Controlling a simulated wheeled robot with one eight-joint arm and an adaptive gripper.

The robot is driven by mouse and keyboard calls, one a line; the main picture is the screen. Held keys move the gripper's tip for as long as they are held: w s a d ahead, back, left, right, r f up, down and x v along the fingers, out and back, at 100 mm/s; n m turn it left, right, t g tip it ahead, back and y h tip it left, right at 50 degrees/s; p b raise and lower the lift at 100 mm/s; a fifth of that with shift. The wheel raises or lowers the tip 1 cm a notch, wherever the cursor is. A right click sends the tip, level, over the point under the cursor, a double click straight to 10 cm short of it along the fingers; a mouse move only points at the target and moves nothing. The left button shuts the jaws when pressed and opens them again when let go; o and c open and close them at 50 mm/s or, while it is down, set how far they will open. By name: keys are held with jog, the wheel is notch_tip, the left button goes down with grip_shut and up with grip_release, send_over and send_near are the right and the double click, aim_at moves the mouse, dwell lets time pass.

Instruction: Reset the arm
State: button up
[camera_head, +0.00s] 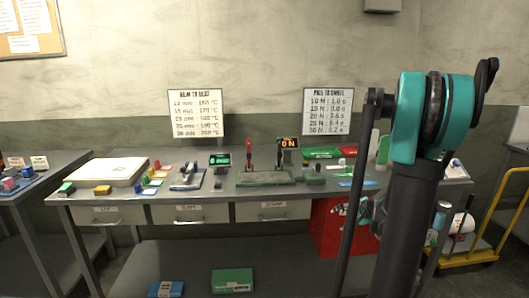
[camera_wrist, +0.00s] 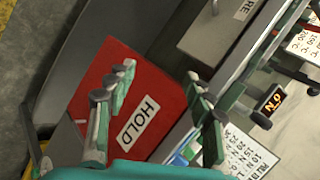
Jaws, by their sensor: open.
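My gripper (camera_wrist: 160,110) shows in the wrist view with its two fingers spread apart and nothing between them. Behind the fingers is a red box (camera_wrist: 150,82) with a white HOLD label, apart from them as far as I can see. In the head view my arm (camera_head: 410,170) stands at the right, with its teal joint high in front of the wall. The gripper itself is mostly hidden there behind the arm links.
A grey workbench (camera_head: 150,210) with drawers spans the view, bearing a white block (camera_head: 108,171), small coloured blocks and devices. The red box (camera_head: 335,240) stands below its right part. A yellow cart (camera_head: 470,255) is at far right. A green box (camera_head: 232,281) lies on the lower shelf.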

jog(key=s+a+f+n+g+h, duration=0.1)
jog(key=s+a+n, duration=0.2)
jog(key=s, duration=0.5)
jog(key=s+a+f+n+g+h, duration=0.1)
jog(key=s+a+n, duration=0.3)
jog(key=s, duration=0.5)
jog(key=s+a+f+n+g+h, duration=0.1)
jog(key=s+a+n+h, duration=0.1)
jog(key=s, duration=0.6)
jog(key=shift+s+a+f+n+g, duration=0.25)
jog(key=shift+s+a+n+g, duration=0.15)
jog(key=shift+a+n, duration=0.5)
